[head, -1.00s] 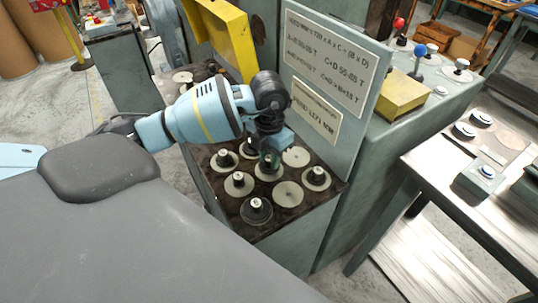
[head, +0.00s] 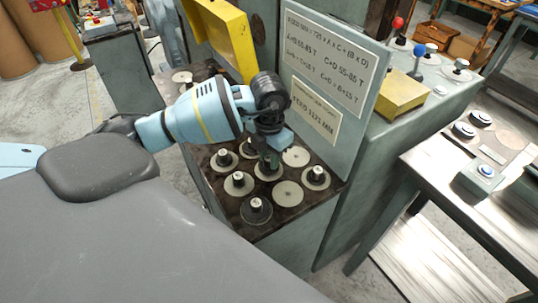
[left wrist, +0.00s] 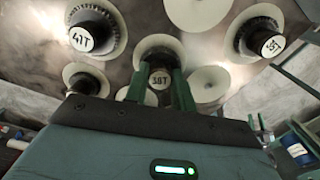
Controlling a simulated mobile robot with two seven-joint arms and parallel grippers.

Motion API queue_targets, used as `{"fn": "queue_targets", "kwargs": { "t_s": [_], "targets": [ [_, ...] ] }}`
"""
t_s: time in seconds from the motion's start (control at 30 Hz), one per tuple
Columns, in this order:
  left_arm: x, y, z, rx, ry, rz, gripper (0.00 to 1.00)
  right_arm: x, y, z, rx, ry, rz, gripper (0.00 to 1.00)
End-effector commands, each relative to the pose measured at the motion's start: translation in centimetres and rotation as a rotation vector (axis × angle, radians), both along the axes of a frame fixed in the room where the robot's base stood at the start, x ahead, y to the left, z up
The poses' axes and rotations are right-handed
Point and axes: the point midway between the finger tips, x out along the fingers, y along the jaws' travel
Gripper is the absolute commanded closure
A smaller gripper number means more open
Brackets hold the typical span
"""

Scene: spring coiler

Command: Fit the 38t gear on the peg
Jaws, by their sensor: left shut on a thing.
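The gear labelled 38T (left wrist: 160,79) is a pale disc with a dark hub and a white, lettered top. In the left wrist view it sits between the two green fingers of my left gripper (left wrist: 158,90), which are shut on its hub. In the head view my left gripper (head: 269,160) points down over the dark bench top, with the pale disc (head: 267,174) below it. I cannot tell whether the disc rests on the top or is slightly raised. I cannot make out the peg in these views. My right gripper is not in view.
Several other gears stand close around on the dark bench top (head: 230,207), including the 47T gear (left wrist: 82,38) and the 35T gear (left wrist: 270,44). Flat pale discs (head: 288,194) lie among them.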

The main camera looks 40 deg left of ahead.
Motion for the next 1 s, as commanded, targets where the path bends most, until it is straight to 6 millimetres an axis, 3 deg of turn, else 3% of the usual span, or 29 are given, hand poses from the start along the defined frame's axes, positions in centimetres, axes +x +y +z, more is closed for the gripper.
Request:
{"fn": "queue_targets", "kwargs": {
  "t_s": [0.97, 1.0],
  "targets": [
    [0.01, 0.03, -1.00, 0.001, 0.000, 0.000, 1.00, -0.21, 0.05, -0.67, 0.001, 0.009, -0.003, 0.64],
    [0.01, 0.03, -0.98, 0.001, -0.001, 0.000, 0.71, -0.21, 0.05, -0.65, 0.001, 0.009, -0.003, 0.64]
  ]
}}
